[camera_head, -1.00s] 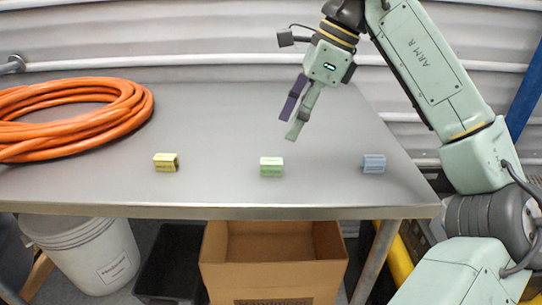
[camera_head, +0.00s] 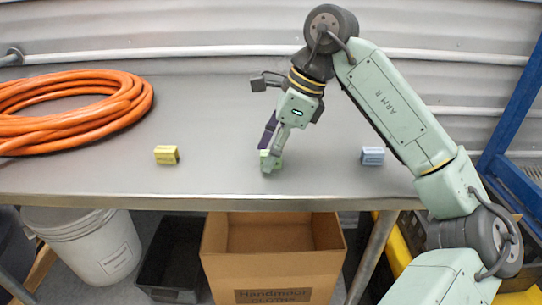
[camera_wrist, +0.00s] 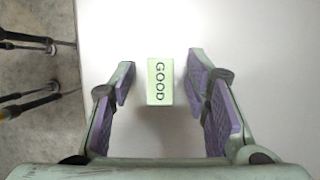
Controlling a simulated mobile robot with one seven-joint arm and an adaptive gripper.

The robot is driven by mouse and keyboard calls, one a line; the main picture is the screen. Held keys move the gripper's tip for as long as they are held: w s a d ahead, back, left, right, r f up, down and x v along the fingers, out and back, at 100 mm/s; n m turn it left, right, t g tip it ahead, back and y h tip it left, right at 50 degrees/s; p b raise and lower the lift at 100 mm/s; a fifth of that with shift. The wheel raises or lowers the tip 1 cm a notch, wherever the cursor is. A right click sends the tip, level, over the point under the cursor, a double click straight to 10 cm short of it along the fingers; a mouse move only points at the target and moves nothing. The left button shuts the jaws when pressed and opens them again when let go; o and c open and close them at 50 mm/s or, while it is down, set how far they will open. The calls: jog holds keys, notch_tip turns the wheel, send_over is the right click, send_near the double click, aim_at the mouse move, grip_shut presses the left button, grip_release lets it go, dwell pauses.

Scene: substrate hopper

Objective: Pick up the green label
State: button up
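The green label (camera_head: 265,157) is a small pale green block on the metal table, mostly hidden behind my gripper in the head view. In the wrist view the green label (camera_wrist: 160,81) shows its top face with the word GOOD. My gripper (camera_head: 268,160) is low over the table at the label. In the wrist view my gripper (camera_wrist: 160,88) is open, with its purple-padded fingers on either side of the label. Gaps show between the label and both fingers.
A yellow block (camera_head: 166,155) stands to the left and a blue block (camera_head: 372,156) to the right, both well apart. An orange hose coil (camera_head: 75,112) lies at the table's left. Below the front edge stand a cardboard box (camera_head: 270,260) and a white bucket (camera_head: 85,245).

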jog(key=c, duration=0.8)
jog(key=shift+r, duration=0.2)
